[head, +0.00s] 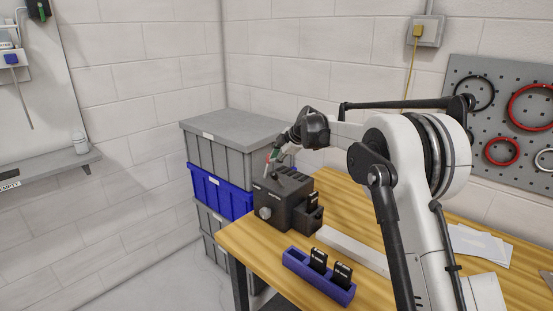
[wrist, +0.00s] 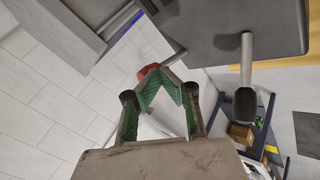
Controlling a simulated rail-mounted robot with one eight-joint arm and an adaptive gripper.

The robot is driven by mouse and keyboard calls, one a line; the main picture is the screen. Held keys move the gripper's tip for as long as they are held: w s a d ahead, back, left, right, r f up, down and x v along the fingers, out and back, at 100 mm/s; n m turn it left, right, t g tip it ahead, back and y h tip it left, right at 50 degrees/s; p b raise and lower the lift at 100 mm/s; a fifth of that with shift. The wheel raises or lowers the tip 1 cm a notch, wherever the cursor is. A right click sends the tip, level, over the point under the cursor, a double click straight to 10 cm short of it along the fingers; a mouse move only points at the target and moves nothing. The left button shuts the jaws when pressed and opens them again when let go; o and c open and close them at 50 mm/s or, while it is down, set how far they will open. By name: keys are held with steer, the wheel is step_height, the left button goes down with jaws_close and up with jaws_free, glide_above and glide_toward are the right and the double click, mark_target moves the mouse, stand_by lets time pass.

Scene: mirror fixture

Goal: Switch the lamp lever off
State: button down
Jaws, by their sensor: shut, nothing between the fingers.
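The dark fixture box (head: 282,200) stands on the near left end of the wooden table. A lever with a red end (head: 267,157) rises at the box's upper left in the head view. In the wrist view its red knob (wrist: 149,71) is just beyond my fingertips, with a grey rod running to the dark box (wrist: 215,25). My gripper (wrist: 165,80) has green-padded fingers that meet at their tips. It is shut and empty, right beside the red knob; I cannot tell whether they touch. In the head view my gripper (head: 275,152) is small and partly hidden by its own wrist.
A grey rod with a black grip (wrist: 246,104) sticks out from the box. A blue holder (head: 318,277) with black pieces and a pale bar (head: 352,250) lie on the table. Stacked crates (head: 222,160) stand behind the box. A pegboard (head: 505,110) hangs at right.

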steer(key=shift+s+a+f+b, duration=0.25)
steer(key=shift+s+a+b, duration=0.1)
steer(key=shift+s+a, duration=0.2)
steer(key=shift+d, duration=0.1)
steer(key=p+v, duration=0.2)
steer(key=v, duration=0.8)
steer(key=shift+s, duration=0.15)
